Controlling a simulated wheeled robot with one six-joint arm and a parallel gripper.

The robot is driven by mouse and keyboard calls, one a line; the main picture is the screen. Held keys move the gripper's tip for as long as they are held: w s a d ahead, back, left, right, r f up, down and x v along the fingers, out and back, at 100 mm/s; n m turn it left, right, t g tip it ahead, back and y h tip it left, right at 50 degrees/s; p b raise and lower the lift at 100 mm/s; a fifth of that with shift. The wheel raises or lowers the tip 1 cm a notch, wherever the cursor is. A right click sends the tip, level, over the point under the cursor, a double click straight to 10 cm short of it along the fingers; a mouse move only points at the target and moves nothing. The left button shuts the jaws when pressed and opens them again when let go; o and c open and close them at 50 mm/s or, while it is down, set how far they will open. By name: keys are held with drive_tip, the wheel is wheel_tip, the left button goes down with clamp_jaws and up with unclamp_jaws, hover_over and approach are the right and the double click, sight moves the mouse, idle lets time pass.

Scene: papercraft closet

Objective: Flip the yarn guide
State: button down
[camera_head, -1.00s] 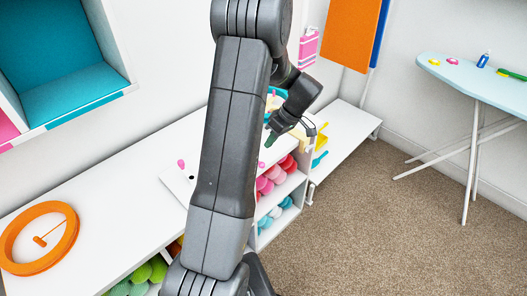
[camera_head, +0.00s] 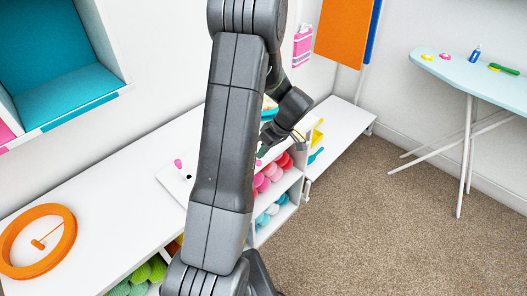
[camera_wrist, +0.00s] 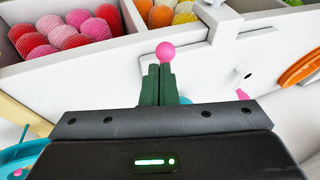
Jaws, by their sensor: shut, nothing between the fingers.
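A white plate (camera_head: 178,184) on the white shelf top carries a pink knob (camera_head: 178,163) and a dark hole. A second pink ball (camera_head: 258,162) shows just right of my arm. In the wrist view this pink ball (camera_wrist: 166,53) is right at the tips of my gripper (camera_wrist: 159,70); touching or just apart I cannot tell. The dark green fingers are together with nothing between them. Another pink knob (camera_wrist: 242,94) is to the right. I cannot tell which part is the yarn guide. In the head view my arm hides much of the plate.
Yarn balls (camera_wrist: 79,30) fill cubbies beside the white panel. An orange ring (camera_head: 40,241) lies on the shelf at left. A teal round thing (camera_wrist: 24,160) is at lower left in the wrist view. An ironing board (camera_head: 487,72) stands at right; the carpet is clear.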

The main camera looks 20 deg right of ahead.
drive_tip(key=shift+s+a+f+m+t+b, duration=0.1)
drive_tip(key=shift+s+a+m+t+b, duration=0.25)
drive_tip(key=shift+m+b, duration=0.4)
drive_tip(key=a+m+b, duration=0.1)
drive_tip(key=b, duration=0.1)
drive_tip(key=a+m+t+h+b, duration=0.1)
drive_tip(key=m, duration=0.1)
drive_tip(key=shift+s+a+f+b, duration=0.1)
drive_tip(key=shift+s+f+b, duration=0.05)
drive_tip(key=shift+s+b, duration=0.2)
drive_tip(key=a+m+h, duration=0.1)
drive_tip(key=a+m, duration=0.1)
drive_tip(key=m, duration=0.1)
drive_tip(key=a+m+t+h, duration=0.1)
drive_tip(key=a+m, duration=0.1)
drive_tip(key=m, duration=0.1)
drive_tip(key=a+m+h, duration=0.2)
drive_tip(key=m, duration=0.1)
drive_tip(key=shift+w+r+t, duration=0.25)
drive_tip(key=shift+w+r, duration=0.05)
drive_tip(key=shift+w, duration=0.1)
drive_tip(key=shift+w+a+f, duration=0.1)
drive_tip(key=shift+w+a, duration=0.75)
drive_tip(key=shift+a, duration=0.2)
drive_tip(key=shift+w, duration=0.15)
